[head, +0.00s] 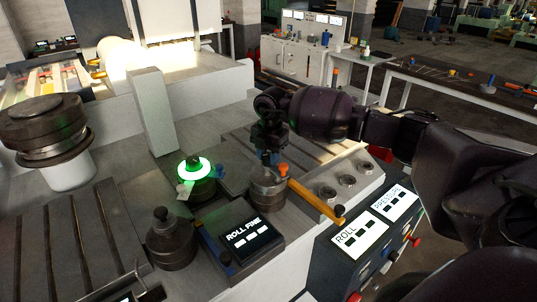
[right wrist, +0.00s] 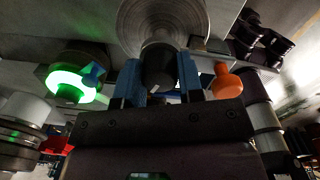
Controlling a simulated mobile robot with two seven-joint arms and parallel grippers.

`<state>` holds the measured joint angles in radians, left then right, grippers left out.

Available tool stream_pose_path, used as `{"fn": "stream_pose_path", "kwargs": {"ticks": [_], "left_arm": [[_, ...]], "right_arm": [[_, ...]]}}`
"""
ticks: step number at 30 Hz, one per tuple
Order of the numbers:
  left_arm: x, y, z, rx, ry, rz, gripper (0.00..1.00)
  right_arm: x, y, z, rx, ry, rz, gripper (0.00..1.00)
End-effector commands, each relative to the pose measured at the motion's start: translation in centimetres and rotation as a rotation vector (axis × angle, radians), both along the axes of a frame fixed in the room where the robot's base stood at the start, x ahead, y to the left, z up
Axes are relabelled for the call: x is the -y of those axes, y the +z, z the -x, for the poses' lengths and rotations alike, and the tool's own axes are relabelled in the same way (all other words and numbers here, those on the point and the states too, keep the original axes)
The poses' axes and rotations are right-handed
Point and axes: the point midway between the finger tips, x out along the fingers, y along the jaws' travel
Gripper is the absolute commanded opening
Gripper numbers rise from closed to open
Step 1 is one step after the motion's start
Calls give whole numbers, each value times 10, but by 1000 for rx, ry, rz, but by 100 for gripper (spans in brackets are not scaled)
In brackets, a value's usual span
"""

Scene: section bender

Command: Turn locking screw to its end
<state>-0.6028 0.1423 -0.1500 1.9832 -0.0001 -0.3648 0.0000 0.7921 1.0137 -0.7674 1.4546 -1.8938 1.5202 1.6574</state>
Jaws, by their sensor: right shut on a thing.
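A dark cylindrical knob (right wrist: 160,68) stands out from a wide round metal body (right wrist: 165,20) in the right wrist view. I take it for the locking screw, but no label confirms it. My right gripper (right wrist: 160,80) is shut on this knob, with one blue finger on each side. In the head view my right gripper (head: 268,155) points down at the top of a short metal cylinder (head: 268,192). The gripper hides most of the knob there. An orange knob (head: 282,169) sits just right of the fingers. My left gripper is not in view.
A post with a glowing green ring (head: 194,168) stands left of the cylinder. A dark stepped roller (head: 170,240) and a "ROLL FINE" panel (head: 252,236) are in front. A yellow-orange handle (head: 315,199) and a ROLL/PRESSURE panel (head: 375,220) lie to the right.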

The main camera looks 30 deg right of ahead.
Motion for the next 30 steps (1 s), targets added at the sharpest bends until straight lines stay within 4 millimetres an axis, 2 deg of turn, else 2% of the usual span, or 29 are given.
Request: {"fn": "stream_pose_path", "kwargs": {"ticks": [12,13,18,26,30], "left_arm": [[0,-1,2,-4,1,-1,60],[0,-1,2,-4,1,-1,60],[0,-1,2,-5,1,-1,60],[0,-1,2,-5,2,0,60],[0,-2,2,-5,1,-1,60]], "right_arm": [[1,3,-1,6,-11,0,11],[1,3,-1,6,-11,0,36],[1,2,-1,4,-10,0,60],[0,1,-1,2,-9,1,60],[1,10,-1,5,-8,1,60]]}}
